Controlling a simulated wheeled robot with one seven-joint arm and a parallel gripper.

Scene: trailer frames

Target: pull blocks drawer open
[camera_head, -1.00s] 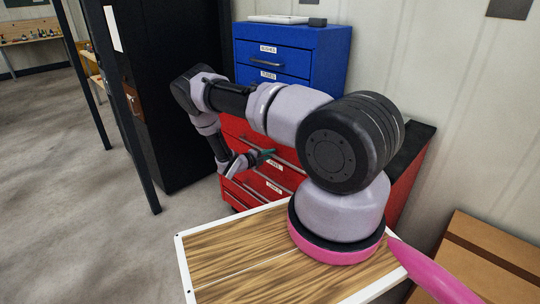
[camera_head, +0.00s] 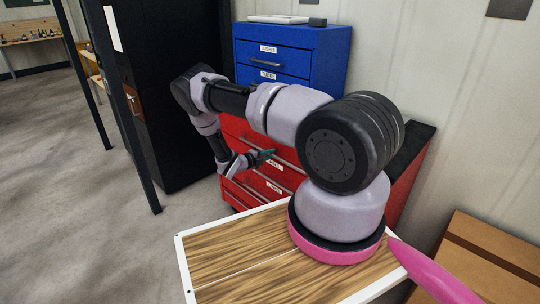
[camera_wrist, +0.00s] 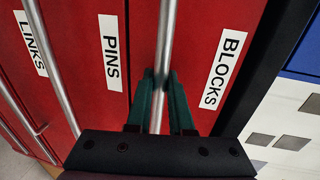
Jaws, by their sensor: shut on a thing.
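The blocks drawer (camera_wrist: 205,25) is a red drawer front with a white BLOCKS label (camera_wrist: 223,68) in the wrist view. Its long silver bar handle (camera_wrist: 166,35) runs lengthwise beside the label. My gripper (camera_wrist: 162,80) has teal fingers, one on each side of this handle, shut on it. In the head view my gripper (camera_head: 266,154) is at the front of the red cabinet (camera_head: 232,127), and my arm hides much of that front. I see no clear gap showing the blocks drawer pulled out.
The pins drawer (camera_wrist: 95,15) and links drawer (camera_wrist: 15,60) lie beside it in the wrist view. A tall black cabinet (camera_head: 170,80) is close on the left. Open floor (camera_head: 90,200) lies left of the arm.

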